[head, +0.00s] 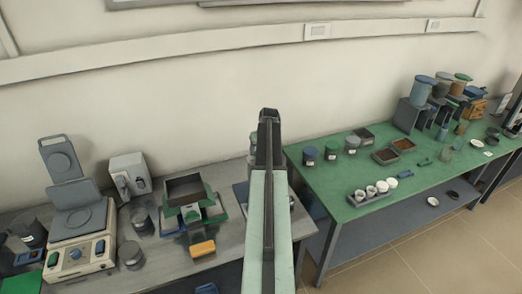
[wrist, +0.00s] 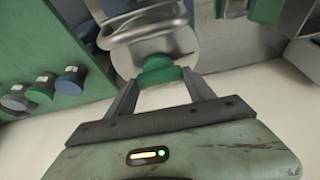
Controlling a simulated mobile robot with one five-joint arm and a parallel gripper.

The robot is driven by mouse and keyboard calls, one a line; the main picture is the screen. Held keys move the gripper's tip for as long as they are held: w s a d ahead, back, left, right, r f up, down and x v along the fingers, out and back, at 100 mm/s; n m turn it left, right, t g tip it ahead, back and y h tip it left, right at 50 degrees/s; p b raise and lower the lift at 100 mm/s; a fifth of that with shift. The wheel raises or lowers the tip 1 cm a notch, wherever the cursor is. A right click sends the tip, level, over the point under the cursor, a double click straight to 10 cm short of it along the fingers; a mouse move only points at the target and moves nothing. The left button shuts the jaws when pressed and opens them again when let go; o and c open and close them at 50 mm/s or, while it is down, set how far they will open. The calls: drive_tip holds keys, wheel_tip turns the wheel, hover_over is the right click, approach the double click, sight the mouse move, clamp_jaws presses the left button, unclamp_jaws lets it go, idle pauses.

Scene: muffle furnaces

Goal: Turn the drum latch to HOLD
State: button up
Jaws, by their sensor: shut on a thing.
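In the wrist view, my gripper (wrist: 160,80) has its two fingers on either side of a green knob (wrist: 160,69) and is shut on it. The knob sits at the front of a round, shiny metal body (wrist: 144,47), which may be the drum. I cannot tell for certain that the knob is the drum latch. No HOLD mark can be read, so its setting is unclear. In the head view, my arm reaches away up the middle of the picture and hides the fingers and most of what is behind them.
Blue and green knobs or jars (wrist: 40,92) line the left of the wrist view. In the head view, a grey table (head: 165,262) carries lab devices on the left. A green-topped table (head: 330,199) with jars and trays stands on the right. Floor (head: 440,255) is clear at lower right.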

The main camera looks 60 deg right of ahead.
drive_tip(key=shift+s, duration=0.15)
idle(0.4)
drive_tip(key=o, duration=1.4)
drive_tip(key=shift+s, duration=0.1)
drive_tip(key=shift+r, duration=0.1)
drive_tip(key=p+v, duration=0.7)
drive_tip(key=shift+r, duration=0.25)
